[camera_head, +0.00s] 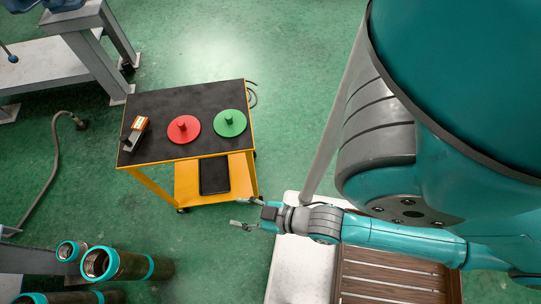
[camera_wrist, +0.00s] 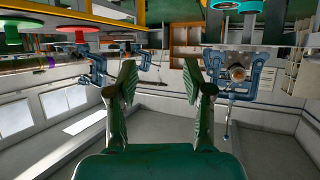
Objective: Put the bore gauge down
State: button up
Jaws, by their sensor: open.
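A small dark device with an orange top (camera_head: 135,133) lies at the left edge of the black cart top (camera_head: 190,97); it looks like the bore gauge, but it is too small to be sure. My gripper (camera_head: 243,213) is off the cart's front right corner, clear of the cart. In the wrist view my gripper (camera_wrist: 160,78) has its two fingers wide apart with nothing between them. The device cannot be made out in the wrist view.
A red disc (camera_head: 184,129) and a green disc (camera_head: 230,123), each with a knob, sit on the cart. A black tray (camera_head: 214,175) lies on its yellow lower shelf. Teal-ended pipes (camera_head: 127,265) are at lower left. A hose (camera_head: 54,165) lies on the green floor.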

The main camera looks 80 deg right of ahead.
jog(key=s+a+r+t, duration=0.1)
jog(key=s+r, duration=0.6)
jog(key=r, duration=0.2)
jog(key=shift+s+r+t+y, duration=0.15)
jog(key=shift+s+t+y, duration=0.15)
jog(key=shift+s+t, duration=0.1)
